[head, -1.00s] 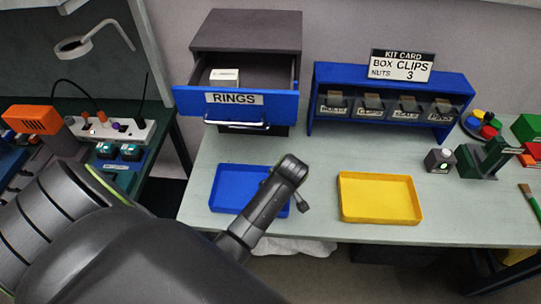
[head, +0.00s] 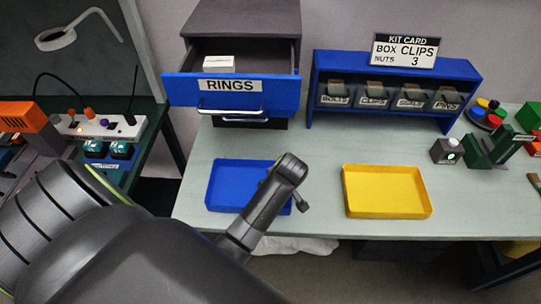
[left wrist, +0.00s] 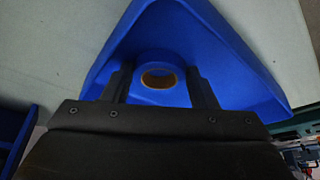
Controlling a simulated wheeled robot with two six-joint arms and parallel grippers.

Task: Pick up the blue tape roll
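The blue tape roll (left wrist: 158,64) shows in the left wrist view, with a brown inner core, in a corner of the blue tray (left wrist: 228,55). The fingers of my left gripper (left wrist: 160,86) stand on either side of it, widely spaced. I cannot tell whether they press on it. In the head view my left arm reaches over the blue tray (head: 216,186), and the roll and fingertips are hidden behind it. My right gripper is in neither view.
A yellow tray (head: 387,190) stands to the right, empty. Behind are an open drawer labelled RINGS (head: 231,91) and a blue bin rack (head: 318,88) with a kit card (head: 404,51). A small button box (head: 446,151) is at the right. Bench between the trays is clear.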

